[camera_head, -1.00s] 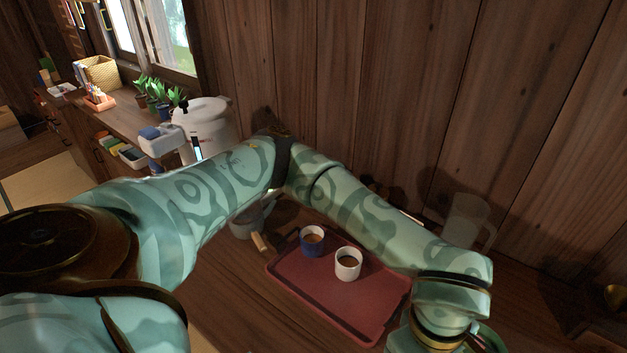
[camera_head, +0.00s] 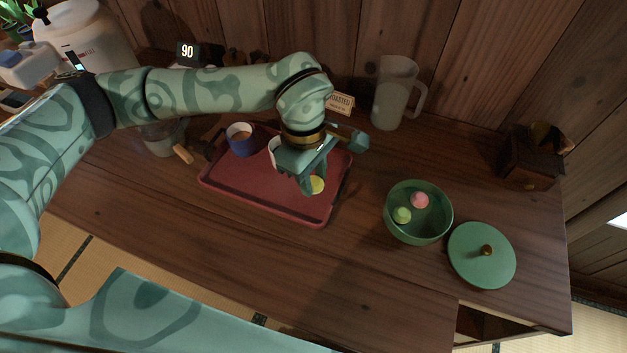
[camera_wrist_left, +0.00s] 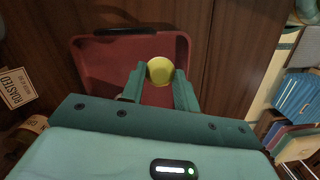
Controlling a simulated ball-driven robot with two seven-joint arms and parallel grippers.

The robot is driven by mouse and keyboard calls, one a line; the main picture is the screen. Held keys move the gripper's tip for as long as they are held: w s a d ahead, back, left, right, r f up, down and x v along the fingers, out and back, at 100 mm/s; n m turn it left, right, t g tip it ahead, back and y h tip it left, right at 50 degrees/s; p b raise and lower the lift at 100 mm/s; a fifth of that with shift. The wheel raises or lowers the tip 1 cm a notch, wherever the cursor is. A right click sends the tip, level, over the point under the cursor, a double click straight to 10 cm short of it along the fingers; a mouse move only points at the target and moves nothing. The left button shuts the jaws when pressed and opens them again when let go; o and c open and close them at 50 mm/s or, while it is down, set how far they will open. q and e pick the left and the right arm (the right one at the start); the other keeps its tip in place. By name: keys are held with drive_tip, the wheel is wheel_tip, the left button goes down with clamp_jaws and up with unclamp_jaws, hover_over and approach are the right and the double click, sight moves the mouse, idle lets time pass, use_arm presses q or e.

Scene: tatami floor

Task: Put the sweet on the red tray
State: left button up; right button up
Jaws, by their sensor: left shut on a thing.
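The yellow sweet (camera_head: 318,185) is between the fingertips of my left gripper (camera_head: 312,184), which is shut on it. The wrist view also shows the sweet (camera_wrist_left: 160,70) between the two fingers (camera_wrist_left: 158,88). The gripper points down over the right part of the red tray (camera_head: 245,188); I cannot tell whether the sweet touches the tray. The tray also shows behind the sweet in the wrist view (camera_wrist_left: 100,60). My right gripper is not in view.
On the tray are a blue cup (camera_head: 242,145) and a white cup (camera_head: 272,156), partly hidden by my gripper. A green bowl (camera_head: 420,235) holds a pink and a green sweet; its lid (camera_head: 482,262) lies beside it. A frosted jug (camera_head: 392,95) stands behind. The tray's front is clear.

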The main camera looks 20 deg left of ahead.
sight(314, 183)
use_arm(q)
drive_tip(key=w+f, duration=0.1)
drive_tip(key=f, duration=0.1)
drive_tip(key=w+f+b, duration=0.1)
drive_tip(key=shift+w+a+f, duration=0.15)
drive_tip(key=shift+w+a, duration=0.15)
wheel_tip(314, 183, down, 3)
drive_tip(key=shift+w+f+b, duration=0.1)
drive_tip(key=shift+f+b, duration=0.1)
drive_tip(key=shift+b, duration=0.45)
drive_tip(key=shift+r, duration=0.15)
drive_tip(key=o, duration=1)
drive_tip(key=shift+c, duration=0.2)
wheel_tip(314, 183, up, 12)
drive_tip(key=a+p, duration=0.1)
drive_tip(key=p, duration=0.2)
drive_tip(key=shift+w+a+p, duration=0.2)
drive_tip(key=shift+a+p, duration=0.05)
drive_tip(key=shift+p, duration=0.05)
